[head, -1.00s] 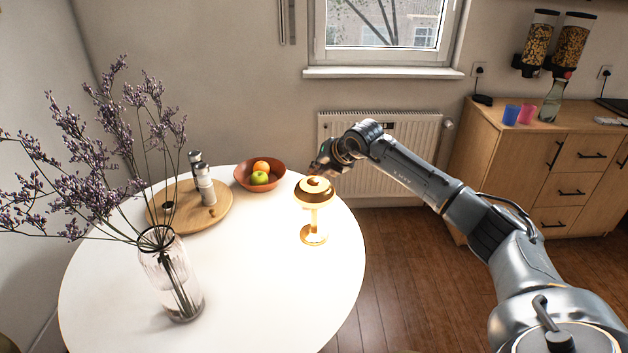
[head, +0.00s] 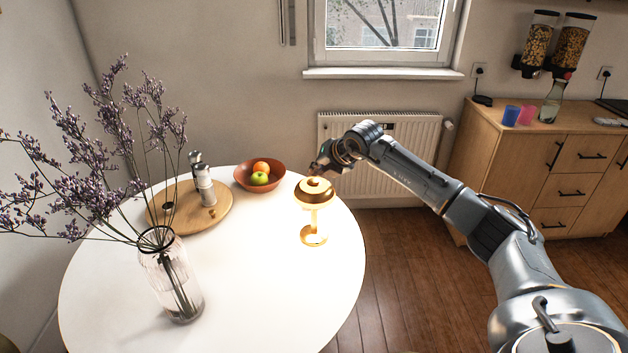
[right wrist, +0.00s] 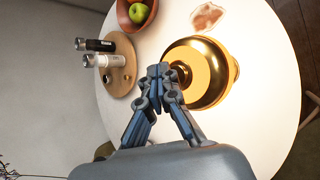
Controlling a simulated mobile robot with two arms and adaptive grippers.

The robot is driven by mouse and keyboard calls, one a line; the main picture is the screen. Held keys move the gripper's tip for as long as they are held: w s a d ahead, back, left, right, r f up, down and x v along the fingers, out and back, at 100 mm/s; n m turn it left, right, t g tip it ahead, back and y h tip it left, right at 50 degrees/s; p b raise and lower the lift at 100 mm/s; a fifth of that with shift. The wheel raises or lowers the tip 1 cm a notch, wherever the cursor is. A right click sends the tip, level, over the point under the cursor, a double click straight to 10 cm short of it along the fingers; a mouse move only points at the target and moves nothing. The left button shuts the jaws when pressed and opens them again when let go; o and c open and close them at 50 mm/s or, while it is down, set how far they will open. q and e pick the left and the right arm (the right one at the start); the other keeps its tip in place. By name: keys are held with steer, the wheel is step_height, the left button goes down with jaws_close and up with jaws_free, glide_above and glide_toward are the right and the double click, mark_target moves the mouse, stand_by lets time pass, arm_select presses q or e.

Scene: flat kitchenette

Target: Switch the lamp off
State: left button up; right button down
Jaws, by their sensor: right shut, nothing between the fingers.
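The gold lamp (head: 314,212) stands upright on the right side of the round white table and glows. In the right wrist view its domed gold shade (right wrist: 208,72) lies just beyond my fingers, with a round knob at its centre. My right gripper (head: 318,169) is above and behind the shade in the head view. In the right wrist view the gripper (right wrist: 158,70) is shut and empty, its tips overlapping the shade's left part near the knob. I cannot tell whether the tips touch the lamp. My left gripper is not in view.
On the white table (head: 270,300) are a glass vase (head: 168,280) with tall purple flowers, a round wooden tray (head: 222,218) with two grinders, and a brown bowl (head: 272,182) of fruit. A radiator (head: 410,165) and wooden cabinet (head: 545,165) stand behind. The table's front middle is clear.

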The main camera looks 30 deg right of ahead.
mark_target(316, 182)
steer(key=shift+f+b, duration=0.35)
steer(key=shift+f, duration=0.1)
steer(key=shift+f+b, duration=0.3)
stand_by(0.4)
steer(key=shift+r, duration=0.15)
steer(key=shift+r+p, duration=0.45)
steer(key=shift+r, duration=0.2)
step_height(316, 182, up, 6)
steer(key=p, duration=0.3)
